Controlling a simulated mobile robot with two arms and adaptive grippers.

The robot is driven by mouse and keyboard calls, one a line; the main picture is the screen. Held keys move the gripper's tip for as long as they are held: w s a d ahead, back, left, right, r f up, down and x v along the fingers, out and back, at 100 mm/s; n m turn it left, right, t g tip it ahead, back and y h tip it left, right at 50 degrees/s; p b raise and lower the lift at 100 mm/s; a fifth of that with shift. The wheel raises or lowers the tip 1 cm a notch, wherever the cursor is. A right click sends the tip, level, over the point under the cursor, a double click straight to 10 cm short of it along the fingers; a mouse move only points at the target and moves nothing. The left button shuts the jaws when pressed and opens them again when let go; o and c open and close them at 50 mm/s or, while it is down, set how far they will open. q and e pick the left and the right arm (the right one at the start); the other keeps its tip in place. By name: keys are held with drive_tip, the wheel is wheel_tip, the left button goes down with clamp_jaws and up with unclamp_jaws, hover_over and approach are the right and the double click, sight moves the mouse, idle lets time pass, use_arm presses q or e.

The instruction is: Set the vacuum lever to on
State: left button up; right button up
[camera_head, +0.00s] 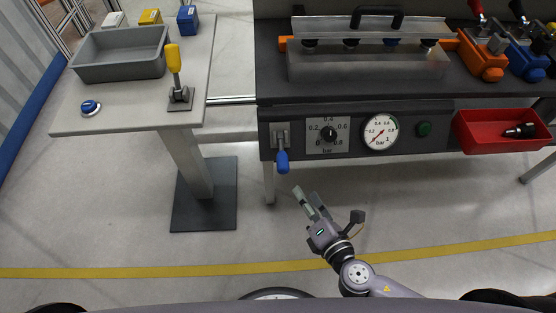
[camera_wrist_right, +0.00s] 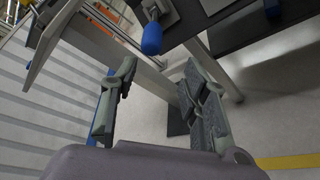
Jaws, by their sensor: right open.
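A lever with a blue handle (camera_head: 282,161) is mounted on a grey plate at the left end of the dark front panel (camera_head: 450,137). Its handle points down. My right gripper (camera_head: 309,197) is open and empty, below and a little right of the handle, and apart from it. In the right wrist view the blue handle (camera_wrist_right: 152,38) shows at the top, beyond the two spread fingers (camera_wrist_right: 155,85). My left gripper is not in view.
A red bin (camera_head: 490,145) hangs at the right. The left table (camera_head: 135,118) carries a yellow-handled lever (camera_head: 173,60) and a grey tray (camera_head: 120,72). Floor before the panel is clear.

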sight(278, 155)
drive_tip(key=x, duration=1.1)
drive_tip(key=r+x, duration=0.1)
drive_tip(key=x, duration=0.5)
drive_tip(key=shift+w+a+p, duration=0.15)
drive_tip(key=shift+a+p, duration=0.2)
clamp_jaws()
